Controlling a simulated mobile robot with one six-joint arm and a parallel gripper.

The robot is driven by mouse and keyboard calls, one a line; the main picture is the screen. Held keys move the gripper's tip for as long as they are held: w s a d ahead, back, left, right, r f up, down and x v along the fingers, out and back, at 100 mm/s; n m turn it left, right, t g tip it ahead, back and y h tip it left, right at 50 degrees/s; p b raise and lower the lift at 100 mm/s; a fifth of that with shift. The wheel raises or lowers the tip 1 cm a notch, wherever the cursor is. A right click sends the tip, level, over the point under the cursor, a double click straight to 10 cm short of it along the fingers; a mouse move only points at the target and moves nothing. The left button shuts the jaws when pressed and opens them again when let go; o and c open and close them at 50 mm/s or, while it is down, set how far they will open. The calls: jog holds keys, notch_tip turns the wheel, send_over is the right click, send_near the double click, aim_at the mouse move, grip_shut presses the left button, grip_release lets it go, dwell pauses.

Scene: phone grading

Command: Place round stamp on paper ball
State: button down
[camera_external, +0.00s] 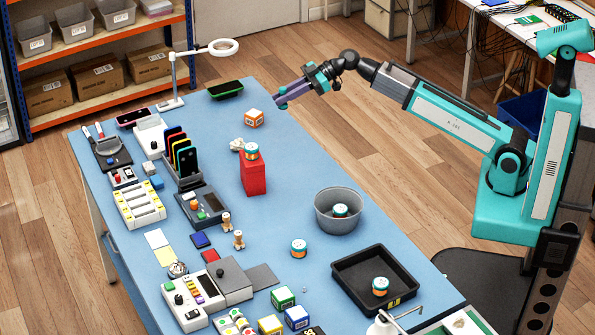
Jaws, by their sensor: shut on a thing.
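My gripper (318,79) is in the air above the table's far right edge, reaching in from the right. It is shut on a long purple thing (293,93) with a teal part at its end; I cannot tell exactly what this is. The crumpled white paper ball (237,145) lies on the blue table, left of and below my gripper in the picture, beside a red block. Two small wooden stamps, one farther back (226,221) and one nearer (239,240), stand upright near the table's middle, well away from my gripper. I cannot tell which is round.
A red block (253,178) carries a teal and orange roll (251,152) next to the paper ball. A phone rack (184,168), a grey bowl (327,222), a black tray (345,271) and a ring lamp (223,47) also stand on the table.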

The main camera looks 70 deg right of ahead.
notch_tip(320, 180, down, 10)
dwell(0.4)
jog(key=shift+w+r, duration=0.1)
jog(key=shift+w, duration=0.05)
jog(key=p, duration=0.2)
send_over(238, 139)
jog(key=shift+f, duration=0.7)
jog(key=shift+w, duration=0.1)
jog(key=shift+f, duration=0.1)
dwell(0.4)
jog(key=shift+f+p, duration=0.55)
jog(key=shift+f, duration=1.15)
jog(key=shift+f+b, duration=0.2)
jog(key=shift+b, duration=0.1)
jog(key=c, duration=1.7)
grip_release()
jog(key=shift+o, duration=0.2)
